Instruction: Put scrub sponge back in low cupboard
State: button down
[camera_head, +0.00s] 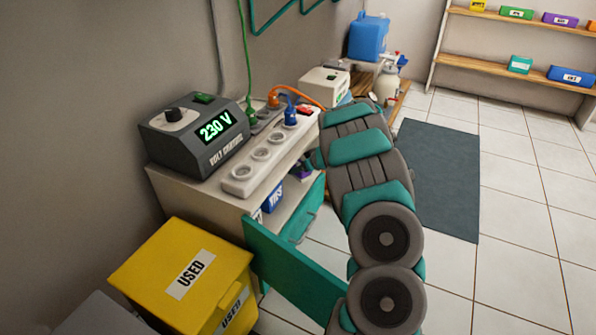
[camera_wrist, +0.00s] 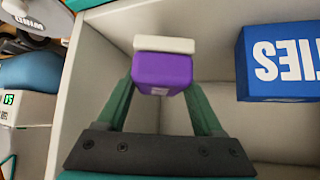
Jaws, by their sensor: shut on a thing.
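The scrub sponge (camera_wrist: 162,72), purple with a white layer, is held between the green fingers of my gripper (camera_wrist: 161,88) in the wrist view. The fingers are shut on its two sides. The pale low cupboard (camera_wrist: 78,100) surrounds it there, and the sponge is inside or just at its opening; I cannot tell if it touches the cupboard. In the head view, the cupboard (camera_head: 185,190) stands against the wall with a teal door (camera_head: 290,272) swung open.
A blue box (camera_wrist: 277,63) sits inside the cupboard, right of the sponge. The volt control unit (camera_head: 190,135) and a power strip (camera_head: 262,158) are on top. A yellow bin (camera_head: 175,270) stands in front. Tiled floor (camera_head: 520,230) is clear at right.

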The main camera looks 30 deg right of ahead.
jog(key=shift+w+d+f, duration=0.1)
jog(key=shift+w+d, duration=0.1)
jog(key=shift+w, duration=0.5)
jog(key=shift+w+d+f, duration=0.1)
jog(key=shift+w+d, duration=0.1)
jog(key=shift+w, duration=0.5)
notch_tip(320, 180, down, 4)
jog(key=shift+r+b, duration=0.25)
jog(key=shift+b, duration=0.55)
jog(key=shift+r, duration=0.1)
jog(key=shift+c, duration=0.2)
grip_release()
jog(key=p+v, duration=0.2)
jog(key=v, duration=1)
